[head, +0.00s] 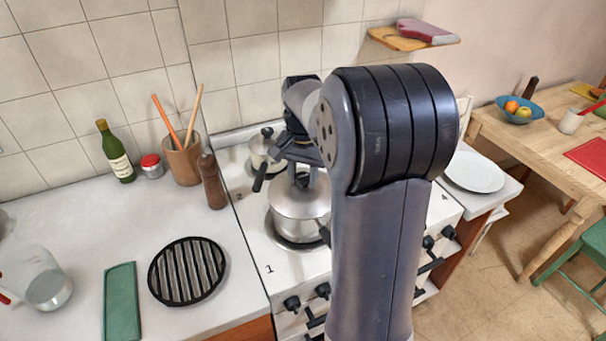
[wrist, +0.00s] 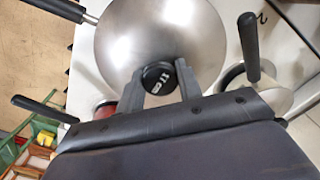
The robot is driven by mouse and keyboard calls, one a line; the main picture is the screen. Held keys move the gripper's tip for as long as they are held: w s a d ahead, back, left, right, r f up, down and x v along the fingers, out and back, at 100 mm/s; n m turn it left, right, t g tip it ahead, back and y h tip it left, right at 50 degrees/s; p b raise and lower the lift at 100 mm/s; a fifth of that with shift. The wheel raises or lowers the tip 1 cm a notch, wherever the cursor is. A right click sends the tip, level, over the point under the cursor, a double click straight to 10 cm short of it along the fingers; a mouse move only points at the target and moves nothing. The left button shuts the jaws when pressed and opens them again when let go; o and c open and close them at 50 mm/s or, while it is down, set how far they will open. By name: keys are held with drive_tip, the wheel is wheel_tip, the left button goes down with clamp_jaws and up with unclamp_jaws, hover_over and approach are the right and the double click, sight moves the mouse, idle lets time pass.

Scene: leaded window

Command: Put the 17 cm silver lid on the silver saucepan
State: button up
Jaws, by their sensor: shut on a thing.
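The silver lid (wrist: 150,40) fills the top middle of the wrist view, a round shiny disc with a black knob (wrist: 158,76). My gripper (wrist: 160,82) is shut on that knob, one finger on each side. In the head view the silver saucepan (head: 293,229) stands on the front-left burner, and my gripper (head: 302,178) is directly above it. The lid (head: 285,192) is at the pan's top there, partly hidden by my gripper and arm. I cannot tell whether it rests fully on the rim. A black handle (wrist: 58,8) shows at the wrist view's upper left.
A smaller lidded pan (head: 261,150) with a black handle stands on the burner behind. A pepper mill (head: 211,181) and utensil pot (head: 183,160) stand left of the stove. A black grill trivet (head: 187,270) lies on the counter. My arm hides the stove's right side.

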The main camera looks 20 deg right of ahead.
drive_tip(key=shift+f, duration=0.1)
idle(0.3)
drive_tip(key=o, duration=1.8)
drive_tip(key=shift+o, duration=0.2)
drive_tip(key=shift+r+p, duration=3.2)
drive_tip(key=shift+r, duration=0.35)
drive_tip(key=shift+f, duration=0.15)
wheel_tip(320, 180, down, 7)
drive_tip(key=b, duration=0.6)
drive_tip(key=shift+r, duration=0.2)
